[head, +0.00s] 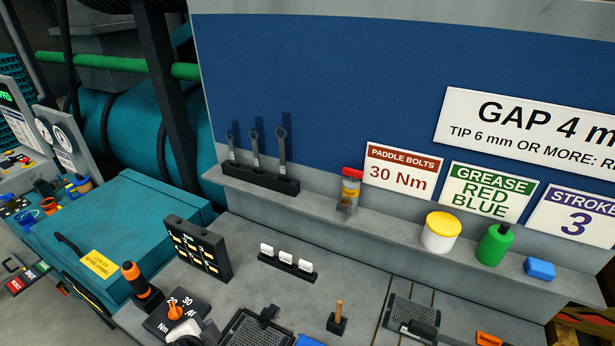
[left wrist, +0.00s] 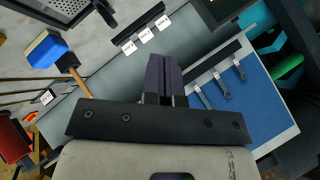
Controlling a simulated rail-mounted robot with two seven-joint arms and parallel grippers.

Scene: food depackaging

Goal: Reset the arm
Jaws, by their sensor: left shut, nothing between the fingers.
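My left gripper (left wrist: 166,98) shows in the left wrist view, its dark fingers together with nothing between them. It is in the air, with the bench and the blue back panel (left wrist: 262,108) behind it. The fingers point up the picture towards the rack of white tags (left wrist: 145,38). In the head view no gripper shows clearly. My right gripper is in neither view.
Three spanners (head: 254,147) stand in a rack on the ledge. A yellow-lidded tub (head: 441,232), a green bottle (head: 494,245) and a blue block (head: 539,269) stand to the right. An orange-handled tool (head: 139,284) stands at the bench's left. Bare bench lies around the tag rack (head: 287,260).

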